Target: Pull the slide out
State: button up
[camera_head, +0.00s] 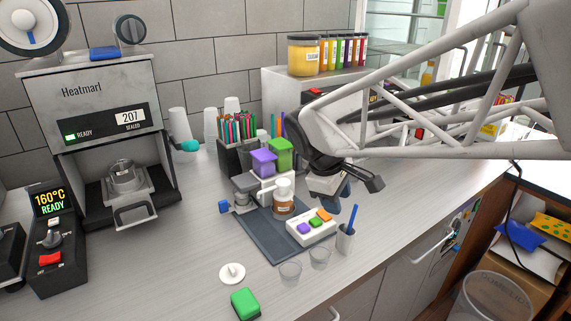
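The cup sealer (90,100) stands at the left, a grey machine with a display reading 207 and a green READY light. Its slide (125,198) sits low in the machine's opening, with a round metal cup holder (123,177) on it. The slide's looped handle (136,215) sticks out at the front, over the counter. My gripper (343,192) is right of centre, far to the right of the handle and apart from it. My own arm hides much of it, and I cannot tell whether its fingers are open or shut.
Two clear cups, a white lid (232,274) and a green block (245,303) stand near the front edge. The counter before the sealer is clear.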

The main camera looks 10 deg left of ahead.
jog(key=w+a+f+n+t+h, duration=0.1)
jog(key=w+a+f+n, duration=0.15)
jog(key=a, duration=0.55)
jog(key=w+a+f+n, duration=0.15)
jog(key=a+n, duration=0.25)
jog(key=a, duration=0.4)
jog(key=n+t+h, duration=0.2)
jog(key=n+t, duration=0.1)
jog(key=n, duration=0.4)
send_near(221, 202)
notch_tip(221, 202, down, 3)
jog(key=d, duration=0.3)
jog(key=shift+w+a+f, duration=0.1)
jog(key=shift+w+a, duration=0.2)
jog(key=shift+w, duration=0.3)
jog(key=shift+w+a, duration=0.3)
jog(key=shift+w, duration=0.3)
jog(key=shift+x, duration=3.75)
jog(key=shift+d, duration=0.15)
grip_shut()
